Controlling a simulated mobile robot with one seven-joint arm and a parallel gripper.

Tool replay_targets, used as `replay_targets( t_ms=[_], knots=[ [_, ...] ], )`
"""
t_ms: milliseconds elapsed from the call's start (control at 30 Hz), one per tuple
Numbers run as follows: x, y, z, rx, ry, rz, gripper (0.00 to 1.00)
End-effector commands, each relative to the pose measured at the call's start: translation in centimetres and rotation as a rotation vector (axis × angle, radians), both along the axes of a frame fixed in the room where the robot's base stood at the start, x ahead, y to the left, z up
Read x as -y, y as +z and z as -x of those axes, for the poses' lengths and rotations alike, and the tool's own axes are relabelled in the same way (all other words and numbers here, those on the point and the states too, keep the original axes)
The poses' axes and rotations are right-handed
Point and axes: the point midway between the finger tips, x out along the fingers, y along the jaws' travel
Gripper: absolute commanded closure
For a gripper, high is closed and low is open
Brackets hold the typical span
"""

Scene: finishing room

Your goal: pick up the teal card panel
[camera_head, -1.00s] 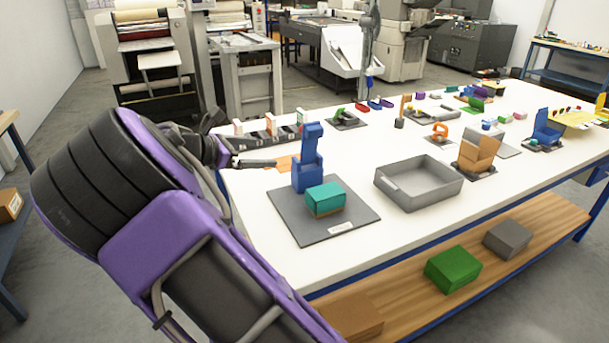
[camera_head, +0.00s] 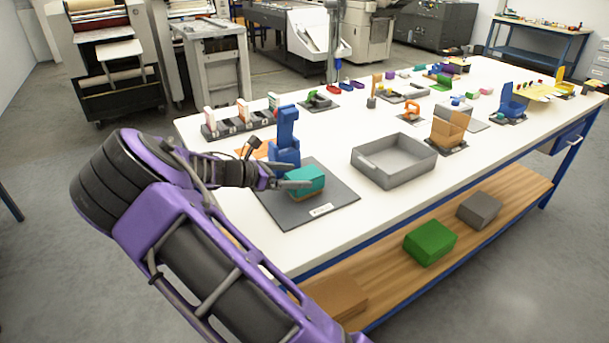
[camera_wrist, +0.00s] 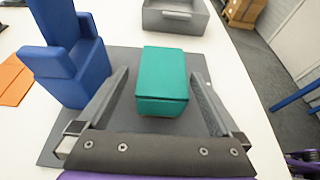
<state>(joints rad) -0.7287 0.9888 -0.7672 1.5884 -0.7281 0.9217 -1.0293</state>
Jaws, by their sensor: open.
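The teal card panel (camera_head: 306,180) shows as the teal top of a small block on a dark grey mat (camera_head: 335,192). A brown layer shows under the teal in the head view. In the wrist view the teal block (camera_wrist: 163,78) lies between the two fingers of my gripper (camera_wrist: 163,85). My gripper (camera_head: 290,184) is open and reaches in from the left at the block. In the wrist view a gap shows on each side between finger and block.
A blue chair-shaped holder (camera_head: 286,140) stands on the mat just behind the block, and left of my fingers in the wrist view. A grey tray (camera_head: 394,160) stands to the right. An orange sheet (camera_head: 256,150) lies behind. White table shows between mat and tray.

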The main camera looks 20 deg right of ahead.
Motion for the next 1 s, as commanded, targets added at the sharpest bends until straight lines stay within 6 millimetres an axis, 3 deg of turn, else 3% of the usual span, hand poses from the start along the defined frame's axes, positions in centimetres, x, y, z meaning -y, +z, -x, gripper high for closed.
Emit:
replay_targets(
  t_ms=[167, 433, 767, 1000],
  knots=[
    [1.2, -0.4, -0.1, -0.001, -0.002, 0.001, 0.00],
    [4.8, -1.7, -0.4, 0.000, -0.001, 0.000, 0.00],
    [5.4, -1.9, -0.6, 0.000, 0.001, 0.000, 0.00],
    [5.3, -1.9, -0.6, 0.000, 0.001, 0.000, 0.43]
  ],
)
